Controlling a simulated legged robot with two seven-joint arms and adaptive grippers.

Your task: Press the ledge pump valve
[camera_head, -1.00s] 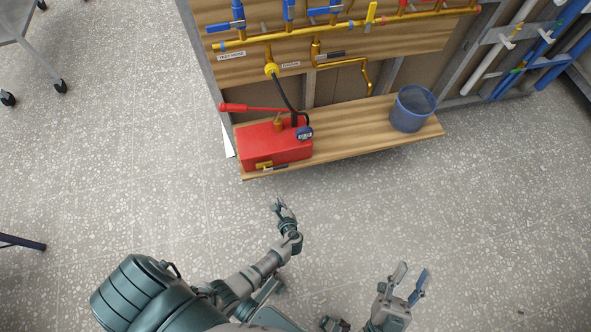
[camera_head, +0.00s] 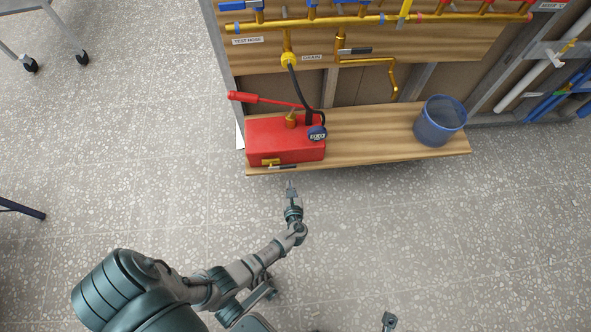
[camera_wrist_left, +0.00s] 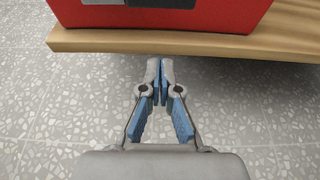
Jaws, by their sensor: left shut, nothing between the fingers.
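The red test pump (camera_head: 285,141) sits on the left end of the wooden ledge (camera_head: 370,143). On its front lower face is a small brass valve (camera_head: 269,162) with a dark lever (camera_head: 284,167) pointing right. My left gripper (camera_head: 291,186) is just in front of the ledge edge, below the valve in the picture, apart from it. In the left wrist view its fingers (camera_wrist_left: 161,66) are shut and empty, with the pump's red front (camera_wrist_left: 225,14) and a dark part (camera_wrist_left: 160,4) at the top. Only a tip of my right gripper (camera_head: 389,321) shows at the bottom edge.
A blue bucket (camera_head: 439,121) stands at the right end of the ledge. A black hose (camera_head: 298,88) runs from the brass drain fitting (camera_head: 289,58) to the pump. The pump's red handle (camera_head: 262,99) lies along its back. The speckled floor (camera_head: 420,220) before the ledge is clear.

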